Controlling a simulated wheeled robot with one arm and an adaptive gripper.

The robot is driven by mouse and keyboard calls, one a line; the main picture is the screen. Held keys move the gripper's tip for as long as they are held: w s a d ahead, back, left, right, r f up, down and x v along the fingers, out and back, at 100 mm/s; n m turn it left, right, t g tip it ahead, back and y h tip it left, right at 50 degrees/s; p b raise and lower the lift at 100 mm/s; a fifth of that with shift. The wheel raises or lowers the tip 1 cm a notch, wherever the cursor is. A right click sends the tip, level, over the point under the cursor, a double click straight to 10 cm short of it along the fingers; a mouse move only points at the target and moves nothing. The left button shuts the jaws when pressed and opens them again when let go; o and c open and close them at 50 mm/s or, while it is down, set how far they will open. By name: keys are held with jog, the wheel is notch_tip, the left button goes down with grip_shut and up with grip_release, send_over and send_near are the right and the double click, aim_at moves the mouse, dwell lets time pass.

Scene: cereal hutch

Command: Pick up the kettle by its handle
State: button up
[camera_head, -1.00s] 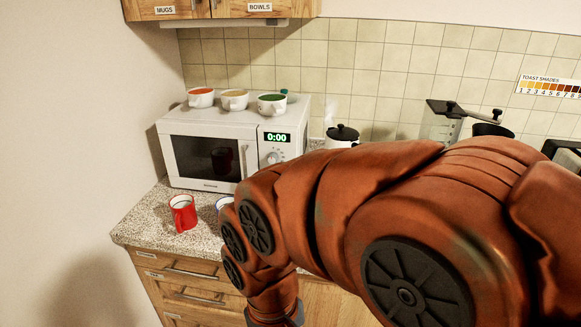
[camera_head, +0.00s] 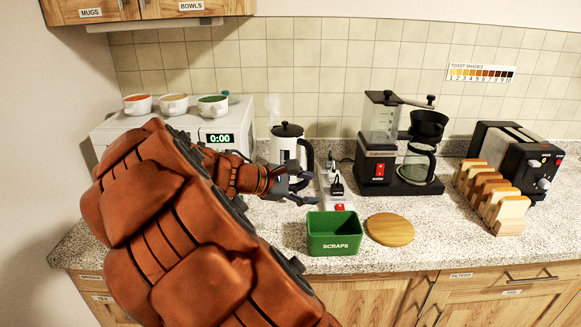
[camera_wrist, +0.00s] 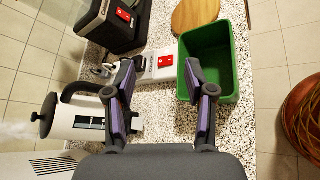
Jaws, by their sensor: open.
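The white kettle (camera_head: 284,148) with a black lid stands upright on the counter, right of the microwave, with steam above it. Its black handle (camera_head: 308,154) is on the right side. My gripper (camera_head: 309,188) is open and empty, in front of the kettle near its lower right, partly covering its base. In the wrist view the kettle (camera_wrist: 65,118) lies left of my gripper (camera_wrist: 160,75), and its handle (camera_wrist: 84,88) is left of the left finger. The handle is not between the fingers. I cannot tell whether a finger touches the kettle body.
A power strip (camera_head: 325,183) with a plug lies right of the kettle. A green scraps bin (camera_head: 334,244) and a round wooden board (camera_head: 390,230) are in front. The coffee maker (camera_head: 377,165), toast rack (camera_head: 510,215) and toaster (camera_head: 545,178) stand further right. The microwave (camera_head: 220,122) is left.

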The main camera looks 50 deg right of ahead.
jog(key=w+d+n+h, duration=0.3)
jog(key=w+d+n, duration=0.25)
jog(key=d, duration=0.25)
jog(key=n+t+h+b, duration=0.2)
jog(key=n+t+h, duration=0.1)
jog(key=n, duration=0.3)
send_near(308, 157)
jog(key=d, duration=0.4)
jog(key=shift+s+d+f+p, duration=0.1)
jog(key=shift+s+d+p, duration=0.25)
jog(key=shift+d, duration=0.85)
jog(key=shift+s+d+p, duration=0.25)
jog(key=shift+d+p, duration=0.2)
jog(key=shift+d, duration=0.7)
jog(key=shift+s+d+f+p, duration=0.1)
jog(key=shift+s+d+p, duration=0.25)
jog(key=shift+d, duration=0.85)
jog(key=shift+c, duration=0.2)
jog(key=shift+m, duration=0.25)
grip_shut()
jog(key=shift+r, duration=0.1)
